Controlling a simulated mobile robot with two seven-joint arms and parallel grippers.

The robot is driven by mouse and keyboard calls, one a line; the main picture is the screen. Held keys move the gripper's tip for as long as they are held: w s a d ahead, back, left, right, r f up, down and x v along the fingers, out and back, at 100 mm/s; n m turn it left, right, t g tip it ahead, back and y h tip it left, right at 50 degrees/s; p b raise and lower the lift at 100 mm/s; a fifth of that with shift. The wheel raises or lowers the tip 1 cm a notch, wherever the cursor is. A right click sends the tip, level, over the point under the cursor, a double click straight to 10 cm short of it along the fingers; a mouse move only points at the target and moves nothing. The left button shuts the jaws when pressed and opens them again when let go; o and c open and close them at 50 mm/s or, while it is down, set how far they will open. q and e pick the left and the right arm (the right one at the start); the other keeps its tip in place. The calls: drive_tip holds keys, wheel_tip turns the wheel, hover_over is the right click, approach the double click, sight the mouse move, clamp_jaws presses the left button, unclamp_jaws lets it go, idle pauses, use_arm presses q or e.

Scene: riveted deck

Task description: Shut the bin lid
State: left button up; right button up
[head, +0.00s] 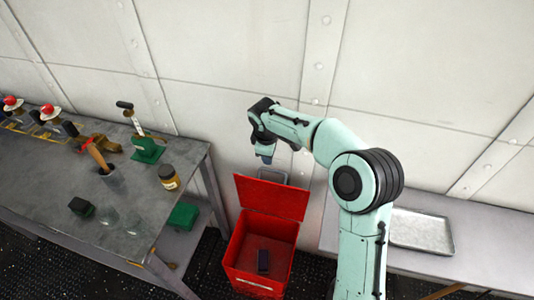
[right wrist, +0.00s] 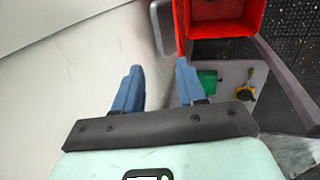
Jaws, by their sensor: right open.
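The red bin (head: 236,248) stands on the floor between the table and the bench. Its red lid (head: 270,198) is raised, standing up at the back of the bin, so the bin is open. A dark block (head: 263,262) lies inside. My right gripper (head: 266,158) is above and behind the lid, near the wall, pointing down. In the right wrist view my right gripper (right wrist: 158,75) has its two blue fingers apart with nothing between them. The bin (right wrist: 222,28) shows at the top there, beyond the right-hand finger. My left gripper is not in view.
A grey table (head: 140,200) at left holds a jar (head: 168,177), a green-based tool (head: 147,150), a hammer in a cup and other items. A bench with a metal tray (head: 421,230) is at right. The wall (head: 230,60) is close behind the bin.

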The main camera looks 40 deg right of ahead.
sight(273, 170)
drive_tip(key=x, duration=1.2)
drive_tip(key=shift+d+f, duration=0.3)
drive_tip(key=shift+d, duration=0.1)
clamp_jaws()
